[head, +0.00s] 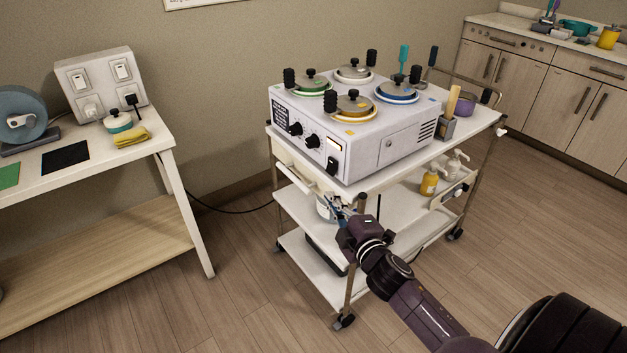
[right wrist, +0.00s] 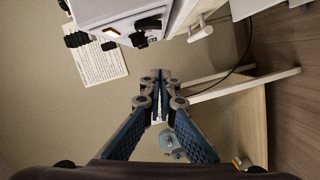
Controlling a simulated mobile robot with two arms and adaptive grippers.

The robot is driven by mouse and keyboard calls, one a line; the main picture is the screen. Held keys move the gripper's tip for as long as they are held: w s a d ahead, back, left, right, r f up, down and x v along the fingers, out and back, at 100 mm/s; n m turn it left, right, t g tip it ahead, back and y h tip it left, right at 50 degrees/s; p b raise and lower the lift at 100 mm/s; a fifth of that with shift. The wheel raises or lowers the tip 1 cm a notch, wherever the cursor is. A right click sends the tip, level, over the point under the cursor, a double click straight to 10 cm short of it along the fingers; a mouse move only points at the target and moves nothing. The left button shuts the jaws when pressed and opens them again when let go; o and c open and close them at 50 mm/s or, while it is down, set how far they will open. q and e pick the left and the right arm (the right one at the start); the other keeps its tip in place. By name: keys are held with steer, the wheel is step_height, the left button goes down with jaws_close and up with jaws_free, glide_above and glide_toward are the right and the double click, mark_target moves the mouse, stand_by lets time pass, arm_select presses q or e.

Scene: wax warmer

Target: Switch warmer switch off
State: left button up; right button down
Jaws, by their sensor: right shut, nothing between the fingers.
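The white wax warmer (head: 385,155) stands on the cart's top shelf, and part of it shows in the right wrist view (right wrist: 95,10). Its front has two black knobs, a small pale-orange lit window (head: 334,145) and a black switch (head: 332,165) near the front right corner. I cannot tell which way the switch is tipped. My right gripper (head: 338,211) is below the warmer's front, beside the cart and apart from the switch. In the right wrist view its fingers (right wrist: 157,76) are together and empty. My left gripper is not in view.
Several lidded pots sit on the warmer. A side table (head: 150,146) with a socket box (head: 100,82) stands left.

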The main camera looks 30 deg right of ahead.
mark_target(331, 166)
steer(key=shift+d, duration=0.15)
steer(key=w+d, duration=0.1)
steer(key=w, duration=0.2)
steer(key=w+d+f, duration=0.1)
steer(key=w+d, duration=0.1)
steer(key=w, duration=0.1)
steer(key=w+d+f, duration=0.1)
steer(key=w+d, duration=0.1)
steer(key=w, duration=0.2)
steer(key=shift+d+f+p, duration=0.1)
steer(key=shift+f+p, duration=0.05)
steer(key=shift+p, duration=0.25)
